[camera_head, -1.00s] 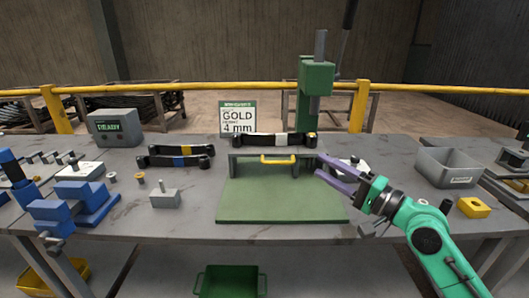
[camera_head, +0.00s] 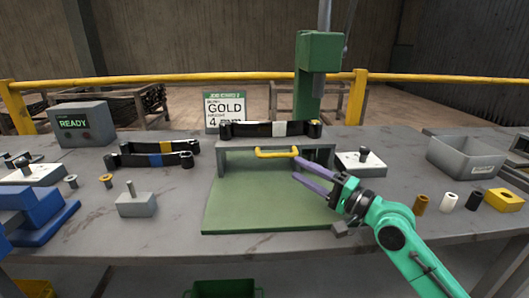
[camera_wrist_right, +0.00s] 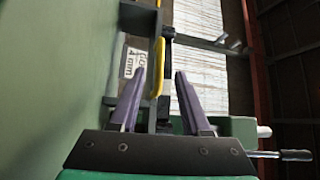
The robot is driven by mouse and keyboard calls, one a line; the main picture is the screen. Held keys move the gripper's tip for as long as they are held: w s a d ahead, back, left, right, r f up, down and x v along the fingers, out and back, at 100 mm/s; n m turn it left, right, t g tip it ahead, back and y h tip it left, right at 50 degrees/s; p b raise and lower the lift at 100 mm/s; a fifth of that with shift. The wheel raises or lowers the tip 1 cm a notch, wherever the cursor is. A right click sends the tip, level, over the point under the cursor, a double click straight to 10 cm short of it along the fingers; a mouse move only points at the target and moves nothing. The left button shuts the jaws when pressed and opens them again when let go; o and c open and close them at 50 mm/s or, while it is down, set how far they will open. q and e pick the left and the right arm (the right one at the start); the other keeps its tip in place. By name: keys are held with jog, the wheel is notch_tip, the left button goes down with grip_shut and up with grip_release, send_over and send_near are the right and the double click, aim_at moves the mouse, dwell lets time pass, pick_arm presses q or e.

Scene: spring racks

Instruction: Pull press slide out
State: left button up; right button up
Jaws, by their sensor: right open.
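The press slide (camera_head: 227,158) is a grey shelf-like frame at the foot of the green press (camera_head: 318,55), at the back of a green base plate (camera_head: 262,205). Its yellow handle (camera_head: 277,153) faces me. A black leaf spring with a white band (camera_head: 279,129) lies on top. My right gripper (camera_head: 297,168) is open and empty, its purple fingers pointing left at the handle's right end. In the wrist view the yellow handle (camera_wrist_right: 158,66) shows between the fingertips (camera_wrist_right: 160,75); I cannot tell if they straddle it. My left gripper is out of view.
A sign (camera_head: 225,108) reading GOLD stands behind the slide. Two banded leaf springs (camera_head: 154,155) lie left, near a box reading READY (camera_head: 84,124). A grey bin (camera_head: 462,158) and small cylinders (camera_head: 450,201) stand right. The green plate before the slide is clear.

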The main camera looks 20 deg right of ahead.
aim_at(271, 154)
jog(key=p+x, duration=0.3)
jog(key=x, duration=0.9)
jog(key=shift+w+a+f, duration=0.1)
jog(key=shift+w+a, duration=0.05)
jog(key=shift+w, duration=0.05)
grip_shut()
